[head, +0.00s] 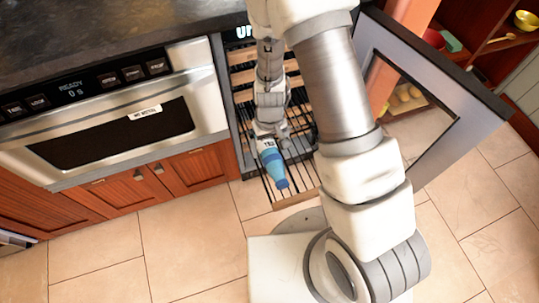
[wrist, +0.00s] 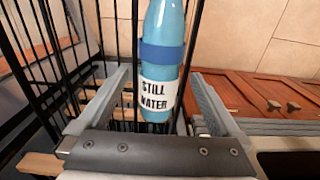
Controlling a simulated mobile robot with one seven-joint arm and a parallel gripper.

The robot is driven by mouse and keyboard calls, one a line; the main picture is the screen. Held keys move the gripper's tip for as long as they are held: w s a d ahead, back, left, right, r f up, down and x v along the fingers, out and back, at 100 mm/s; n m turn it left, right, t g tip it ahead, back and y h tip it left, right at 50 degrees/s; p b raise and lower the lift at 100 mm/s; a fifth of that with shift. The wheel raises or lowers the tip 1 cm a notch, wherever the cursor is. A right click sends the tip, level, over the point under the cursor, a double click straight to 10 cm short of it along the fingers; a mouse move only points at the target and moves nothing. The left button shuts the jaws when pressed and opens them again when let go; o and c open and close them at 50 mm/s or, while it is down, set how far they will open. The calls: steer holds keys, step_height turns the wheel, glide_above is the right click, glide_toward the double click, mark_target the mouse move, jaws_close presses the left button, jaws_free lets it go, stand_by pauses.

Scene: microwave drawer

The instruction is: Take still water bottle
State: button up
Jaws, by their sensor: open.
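A blue bottle (head: 273,166) lies on a pulled-out wire rack (head: 304,182) with a wooden front edge. In the wrist view the bottle (wrist: 166,25) has a dark blue band and a white label reading "STILL WATER". My gripper (head: 267,138) is over the label end of the bottle in the head view. In the wrist view my gripper (wrist: 159,88) is open, with one finger on each side of the bottle's label end. Gaps show between the bottle and both fingers. The bottle's far end is cut off in the wrist view.
The cooler's glass door (head: 432,85) stands open at the right. A microwave drawer (head: 118,125) is at the left, above wooden cabinets (head: 200,168). More rack levels with wooden fronts (head: 243,77) sit inside the cooler. The tiled floor (head: 185,245) in front is clear.

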step_height(320, 180, down, 3)
steer(key=shift+r+b, duration=0.15)
steer(key=shift+b, duration=0.2)
steer(key=shift+c, duration=0.3)
jaws_close()
